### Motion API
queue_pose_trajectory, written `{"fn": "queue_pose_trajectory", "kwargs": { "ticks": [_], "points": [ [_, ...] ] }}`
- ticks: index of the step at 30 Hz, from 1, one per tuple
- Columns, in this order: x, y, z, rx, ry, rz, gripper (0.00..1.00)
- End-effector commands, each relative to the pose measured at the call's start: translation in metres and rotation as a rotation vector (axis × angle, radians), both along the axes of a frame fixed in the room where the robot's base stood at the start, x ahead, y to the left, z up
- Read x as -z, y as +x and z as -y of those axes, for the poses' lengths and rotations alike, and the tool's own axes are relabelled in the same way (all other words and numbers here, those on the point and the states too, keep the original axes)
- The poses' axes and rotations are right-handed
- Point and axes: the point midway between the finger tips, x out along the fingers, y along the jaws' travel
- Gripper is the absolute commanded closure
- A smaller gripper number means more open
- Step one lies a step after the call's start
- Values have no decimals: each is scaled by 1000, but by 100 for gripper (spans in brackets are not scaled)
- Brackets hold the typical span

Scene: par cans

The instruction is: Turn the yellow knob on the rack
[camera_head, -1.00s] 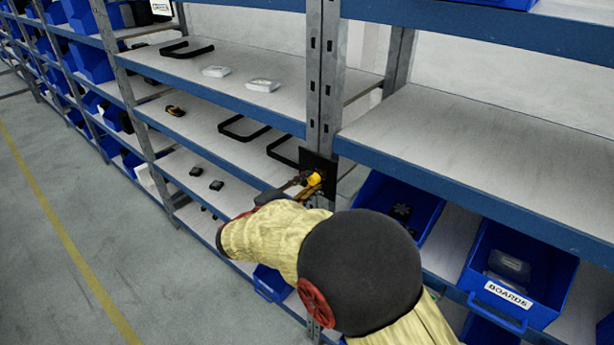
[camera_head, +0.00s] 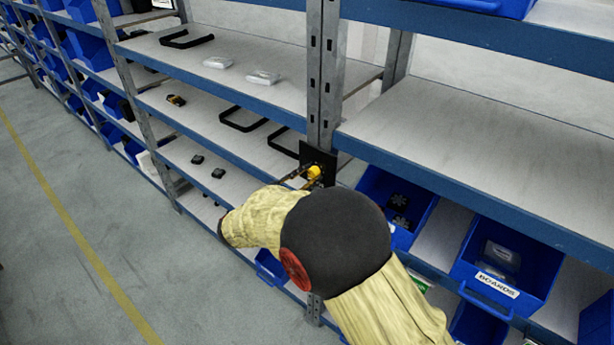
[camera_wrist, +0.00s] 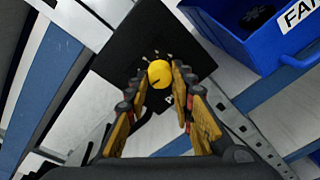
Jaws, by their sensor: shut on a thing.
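The yellow knob (camera_head: 314,172) sits on a black plate (camera_head: 305,152) fixed to the rack's upright post. In the wrist view the knob (camera_wrist: 160,74) shows a dark pointer line, with pale marks around it on the black plate (camera_wrist: 142,42). My gripper (camera_wrist: 162,82) has its two yellow-padded fingers on either side of the knob and is shut on it. In the head view my gripper (camera_head: 304,174) reaches the knob from the lower left, and my arm hides part of the plate's surroundings.
Metal shelves with blue edges (camera_head: 235,152) flank the post. Black handles (camera_head: 243,118) and white boxes (camera_head: 263,77) lie on the left shelves. Blue bins (camera_head: 510,262) stand low on the right, close to my arm. Grey floor (camera_head: 60,270) is free at left.

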Motion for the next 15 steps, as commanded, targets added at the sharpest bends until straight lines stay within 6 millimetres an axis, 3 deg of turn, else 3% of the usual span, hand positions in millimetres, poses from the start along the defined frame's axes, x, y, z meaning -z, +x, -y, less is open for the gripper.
{"fn": "queue_pose_trajectory", "kwargs": {
  "ticks": [5, 6, 15],
  "points": [
    [2, -1, 0, -1, 0, -3, 100],
    [2, -1, 0, 0, 0, -3, 74],
    [1, 0, 0, 0, 1, -1, 57]
  ]
}}
